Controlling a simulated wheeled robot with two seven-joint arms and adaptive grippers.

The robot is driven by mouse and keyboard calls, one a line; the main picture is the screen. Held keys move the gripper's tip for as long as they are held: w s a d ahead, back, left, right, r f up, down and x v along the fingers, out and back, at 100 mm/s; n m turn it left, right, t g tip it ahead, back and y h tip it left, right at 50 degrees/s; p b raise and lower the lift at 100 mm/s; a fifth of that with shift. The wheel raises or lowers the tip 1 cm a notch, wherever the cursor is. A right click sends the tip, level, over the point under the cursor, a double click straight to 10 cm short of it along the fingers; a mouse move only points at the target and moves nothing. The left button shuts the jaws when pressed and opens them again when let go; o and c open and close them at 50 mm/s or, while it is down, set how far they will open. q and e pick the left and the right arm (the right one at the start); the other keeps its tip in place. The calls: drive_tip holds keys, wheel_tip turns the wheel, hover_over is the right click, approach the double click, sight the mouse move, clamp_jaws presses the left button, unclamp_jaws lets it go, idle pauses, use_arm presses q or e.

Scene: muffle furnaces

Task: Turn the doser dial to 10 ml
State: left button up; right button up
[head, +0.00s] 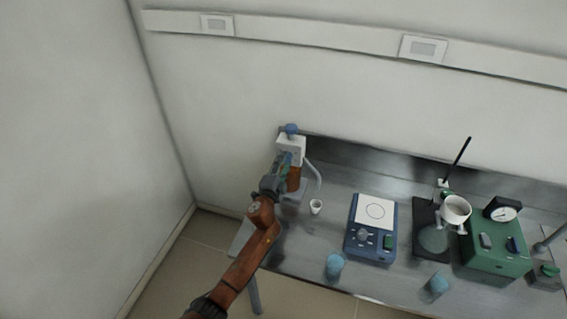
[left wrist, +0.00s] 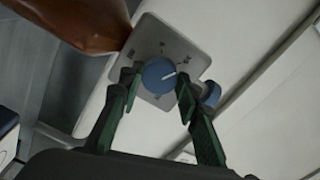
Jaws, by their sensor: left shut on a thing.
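The doser (head: 291,146) is a white box with a blue top at the back left of the bench in the head view. Its blue round dial (left wrist: 158,75) shows in the left wrist view, on a grey plate (left wrist: 150,43) with small marks too blurred to read. A white pointer line on the dial points to the right and slightly up in that view. My left gripper (left wrist: 156,82) is shut on the dial, one green finger on each side. In the head view my left arm and gripper (head: 285,164) cover much of the doser's front. My right gripper is out of view.
A small white cup (head: 316,206) stands by the doser's tube. To the right are a blue stirrer-like device (head: 371,246), a stand with a white cup (head: 455,210) and a green device (head: 494,250). Blue beakers (head: 334,265) stand near the front edge.

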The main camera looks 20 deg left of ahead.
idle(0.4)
use_arm(q)
drive_tip(key=o, duration=1.2)
drive_tip(key=shift+c, duration=0.2)
drive_tip(key=shift+s, duration=0.1)
drive_tip(key=s, duration=1.2)
drive_tip(key=shift+a, duration=0.2)
